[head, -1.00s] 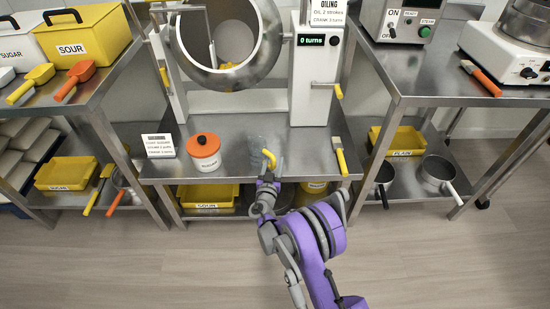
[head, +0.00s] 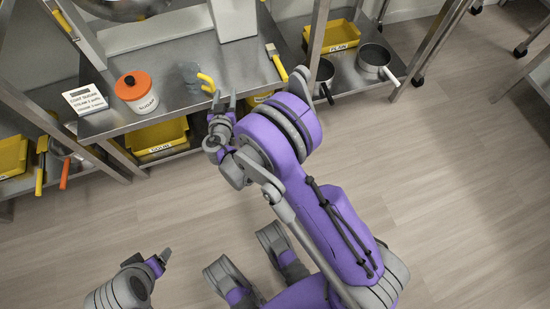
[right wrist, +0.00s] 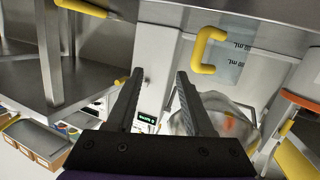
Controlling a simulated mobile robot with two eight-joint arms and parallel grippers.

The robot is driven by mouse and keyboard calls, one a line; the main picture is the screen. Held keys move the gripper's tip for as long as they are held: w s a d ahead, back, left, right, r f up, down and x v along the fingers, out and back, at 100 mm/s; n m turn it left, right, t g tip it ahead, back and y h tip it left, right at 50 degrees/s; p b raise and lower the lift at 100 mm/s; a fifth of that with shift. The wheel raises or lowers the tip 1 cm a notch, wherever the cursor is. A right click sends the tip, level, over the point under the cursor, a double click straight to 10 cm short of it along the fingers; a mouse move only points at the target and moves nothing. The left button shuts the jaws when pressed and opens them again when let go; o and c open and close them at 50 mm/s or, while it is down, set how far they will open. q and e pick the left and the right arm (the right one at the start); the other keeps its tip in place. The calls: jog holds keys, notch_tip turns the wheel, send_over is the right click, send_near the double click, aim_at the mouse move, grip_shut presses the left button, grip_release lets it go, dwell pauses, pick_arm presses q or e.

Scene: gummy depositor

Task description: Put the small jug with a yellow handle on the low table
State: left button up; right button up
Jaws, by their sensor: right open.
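The small clear jug (head: 191,74) with a yellow handle (head: 206,82) stands on the steel bench (head: 215,62), near its front edge. Its handle points toward my right arm. My right gripper (head: 226,100) is open and empty just in front of the handle, apart from it. In the right wrist view, the handle (right wrist: 204,50) and jug body (right wrist: 238,52) show beyond and to the right of the open fingers (right wrist: 159,78). My left gripper (head: 163,256) is low at the left over the floor; its jaws are too small to judge. I cannot tell which surface is the low table.
An orange-lidded sugar pot (head: 136,92) and a sign card (head: 85,99) stand left of the jug. A yellow-handled brush (head: 276,62) lies to its right. A yellow bin (head: 158,138) sits on the shelf below. Pans (head: 373,60) stand on the right shelf. The floor at right is clear.

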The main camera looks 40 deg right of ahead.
jog(key=s+d+r+n+g+y, duration=0.1)
jog(key=s+d+r+g, duration=0.15)
jog(key=s, duration=0.55)
jog(key=s+d+r+n+g+y, duration=0.1)
jog(key=s+r+g+y, duration=0.2)
jog(key=s, duration=0.5)
jog(key=s+a+n+g+y, duration=0.1)
jog(key=s+a+y, duration=0.1)
jog(key=s, duration=0.7)
jog(key=s+a+n+g+y, duration=0.2)
jog(key=s+a, duration=0.3)
jog(key=s, duration=0.5)
jog(key=shift+a+n+y, duration=0.25)
jog(key=shift+n+y, duration=0.05)
jog(key=shift+y, duration=0.1)
